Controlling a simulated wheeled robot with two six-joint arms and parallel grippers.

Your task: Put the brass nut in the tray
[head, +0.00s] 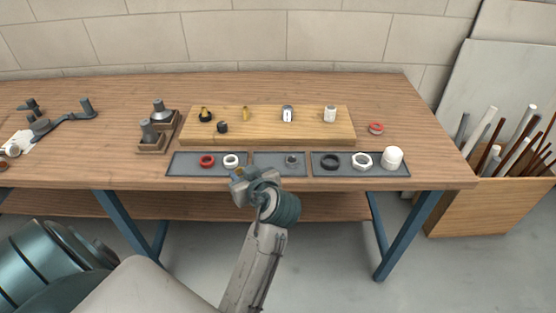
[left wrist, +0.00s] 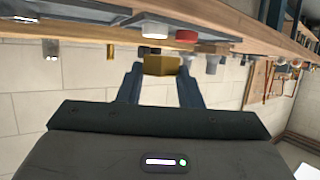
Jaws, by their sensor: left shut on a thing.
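The brass nut (left wrist: 161,66) is held between the two fingers of my left gripper (left wrist: 160,80), which is shut on it. In the head view my left gripper (head: 243,181) is at the front edge of the bench, just in front of the grey trays. The nut shows there only as a small yellowish patch (head: 238,174). The left grey tray (head: 181,167) holds a red ring and a white ring. The middle tray (head: 266,161) holds a small grey part. The right tray (head: 400,171) holds a black ring, a white nut and a white cap. My right gripper is not in view.
A wooden board (head: 265,137) with several small fittings stands behind the trays. A red ring (head: 376,128) lies to its right. Stepped wooden blocks (head: 151,147) with grey fittings stand left. A wooden crate of pipes (head: 490,207) is beside the bench. The bench's right end is clear.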

